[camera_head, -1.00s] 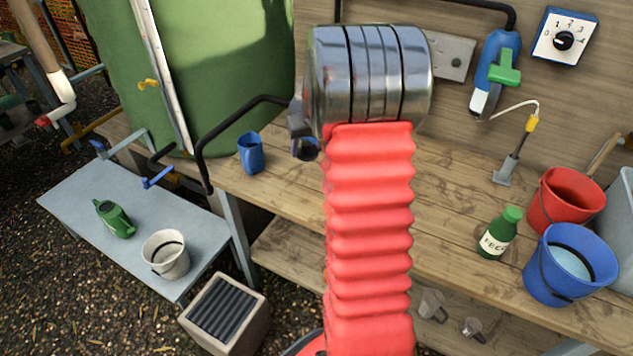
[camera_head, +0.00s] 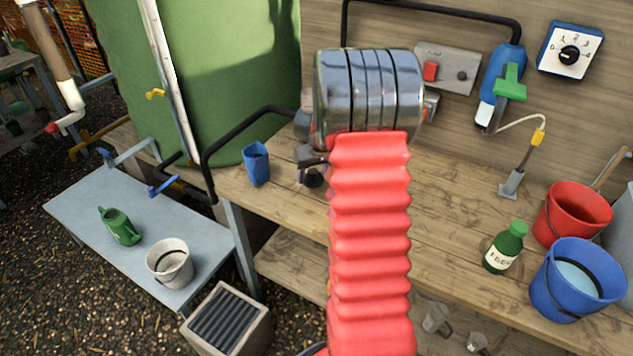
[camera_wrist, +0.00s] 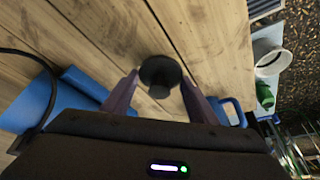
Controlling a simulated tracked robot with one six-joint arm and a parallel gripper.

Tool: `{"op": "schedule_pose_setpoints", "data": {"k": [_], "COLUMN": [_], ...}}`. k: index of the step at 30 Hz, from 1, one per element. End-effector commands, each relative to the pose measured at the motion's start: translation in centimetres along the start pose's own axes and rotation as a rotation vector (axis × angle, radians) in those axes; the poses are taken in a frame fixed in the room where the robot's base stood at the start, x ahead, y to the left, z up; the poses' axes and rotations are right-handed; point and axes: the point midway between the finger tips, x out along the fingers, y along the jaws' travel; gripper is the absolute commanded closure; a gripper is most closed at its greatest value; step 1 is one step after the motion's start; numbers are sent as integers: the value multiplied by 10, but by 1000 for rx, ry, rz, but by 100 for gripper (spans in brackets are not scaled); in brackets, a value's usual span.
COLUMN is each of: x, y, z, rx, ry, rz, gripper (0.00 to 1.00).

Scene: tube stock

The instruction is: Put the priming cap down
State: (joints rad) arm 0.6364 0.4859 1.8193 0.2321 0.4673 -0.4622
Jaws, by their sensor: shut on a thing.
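In the wrist view a round black cap (camera_wrist: 160,72), which I take for the priming cap, sits between the purple fingertips of my gripper (camera_wrist: 158,85). The gripper is shut on it, over the wooden bench (camera_wrist: 80,25). I cannot tell whether the cap touches the boards. In the head view my red-sleeved arm hides most of the gripper; only a dark part shows left of the sleeve, above the bench (camera_head: 455,215). The cap cannot be made out there.
A blue cup (camera_head: 256,164) stands left of my arm. A green bottle (camera_head: 506,248), a red bucket (camera_head: 572,213) and a blue bucket (camera_head: 577,280) stand at the right. A switch box (camera_head: 447,70) is on the back wall. The bench right of my arm has clear boards.

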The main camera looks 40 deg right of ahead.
Motion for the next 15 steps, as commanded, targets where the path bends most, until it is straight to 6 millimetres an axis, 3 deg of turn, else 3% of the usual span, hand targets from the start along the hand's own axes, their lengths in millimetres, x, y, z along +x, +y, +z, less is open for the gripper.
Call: {"op": "schedule_pose_setpoints", "data": {"k": [7, 15], "x": [3, 32], "y": [0, 0], "z": [2, 14], "rx": [0, 1], "ry": [-1, -3], "rz": [0, 0], "gripper": [69, 69]}}
